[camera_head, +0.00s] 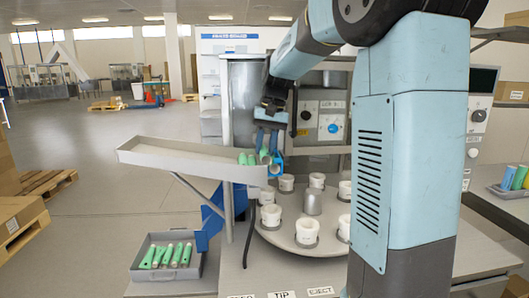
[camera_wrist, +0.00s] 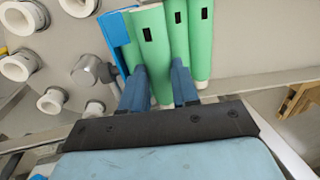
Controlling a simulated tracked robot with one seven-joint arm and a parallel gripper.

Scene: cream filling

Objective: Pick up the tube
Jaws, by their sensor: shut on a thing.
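Green tubes (camera_head: 243,158) lie side by side at the right end of the sloping grey tray (camera_head: 185,160). My gripper (camera_head: 268,140) reaches down to that end. More green tubes (camera_wrist: 203,45) lie right beside the right finger. The held tube is still at the tray's end, next to a blue bracket (camera_wrist: 119,40). The fingers hide part of the tubes.
A round turntable (camera_head: 300,238) with several white cups (camera_head: 271,215) and a grey metal cap (camera_head: 312,203) stands just below and right. A lower grey bin (camera_head: 142,272) holds more green tubes (camera_head: 168,255). A machine panel (camera_head: 322,122) stands behind.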

